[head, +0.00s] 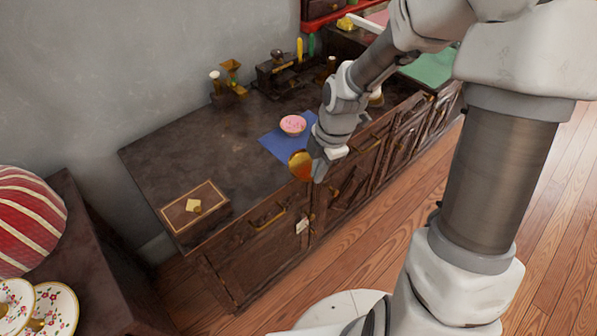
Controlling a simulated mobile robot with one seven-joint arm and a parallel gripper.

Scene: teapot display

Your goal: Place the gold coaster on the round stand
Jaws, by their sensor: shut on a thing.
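The gold coaster (300,164) is a shiny round disc, tilted on edge, in the head view near the front edge of the dark cabinet top. My gripper (315,166) is at its right side and is shut on it. The coaster is held up, apart from the blue mat as far as I can tell. The fingertips are partly hidden. I cannot pick out the round stand for sure. A small round bowl-like piece with a pink top (292,124) stands on the blue mat (278,146), behind the coaster.
A brown box (182,214) with a yellow piece on top sits at the cabinet's left end. Grinders and small bottles (229,80) line the back wall. The cabinet top (190,150) is clear between. Plates (55,305) and a red striped dome (25,220) are lower left.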

